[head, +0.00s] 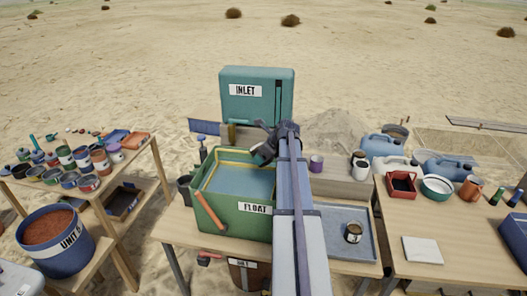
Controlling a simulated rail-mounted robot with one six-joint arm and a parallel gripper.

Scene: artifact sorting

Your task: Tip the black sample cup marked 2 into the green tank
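The green tank (237,222) stands on the middle table, labelled FLOAT, with pale blue water inside and a yellow band around the inside of its rim. My gripper (263,153) is above the tank's back right corner, at the end of my arm. A dark, cup-like shape is at the gripper, but it blends with the fingers; I cannot tell whether it is a held cup or read a 2 on it. My arm hides the tank's right edge. A dark cup (361,171) stands right of the arm, and its marking is unreadable.
A teal INLET box (257,95) stands behind the tank. A grey tray (338,240) to the right holds a small labelled can (353,232). A dark pot (185,187) is at the tank's left.

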